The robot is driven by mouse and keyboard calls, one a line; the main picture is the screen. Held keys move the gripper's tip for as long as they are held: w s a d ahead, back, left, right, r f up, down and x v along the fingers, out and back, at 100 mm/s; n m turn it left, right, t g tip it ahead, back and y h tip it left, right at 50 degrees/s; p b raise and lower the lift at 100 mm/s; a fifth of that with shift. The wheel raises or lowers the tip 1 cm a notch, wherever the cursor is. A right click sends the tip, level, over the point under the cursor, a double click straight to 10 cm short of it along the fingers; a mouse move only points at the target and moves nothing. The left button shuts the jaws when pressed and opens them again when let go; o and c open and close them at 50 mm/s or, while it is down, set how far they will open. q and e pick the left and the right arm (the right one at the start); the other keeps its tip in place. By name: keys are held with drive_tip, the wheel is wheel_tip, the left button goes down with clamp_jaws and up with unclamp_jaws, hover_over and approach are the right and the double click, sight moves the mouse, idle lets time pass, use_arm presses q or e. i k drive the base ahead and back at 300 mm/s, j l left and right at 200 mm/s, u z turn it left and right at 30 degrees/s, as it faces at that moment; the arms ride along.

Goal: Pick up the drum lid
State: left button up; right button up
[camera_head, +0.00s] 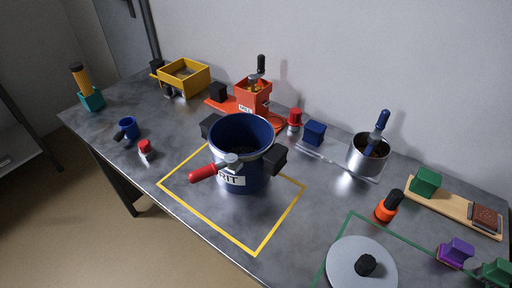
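The drum lid is a flat light-grey disc (343,272) with a black knob (365,265) on top. It lies at the bottom right of the head view, near the table's front edge and inside a green outlined area. The blue drum (237,180) stands open at the centre, within a yellow taped square. It has black blocks at its sides, a partly covered white label and a red-handled metal part (210,171) across its front. Neither of my grippers is in view.
An orange-red mill (252,99) stands behind the drum, a yellow open box (183,78) at back left. A steel pot (367,157) with a blue-handled tool is right. An orange-black object (388,206) and a purple block (455,252) are near the lid. The front-centre table is clear.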

sight(354, 261)
drive_tip(key=k+l+z, duration=0.1)
drive_tip(key=z, duration=0.35)
drive_tip(key=l+z, duration=0.3)
drive_tip(key=z, duration=0.15)
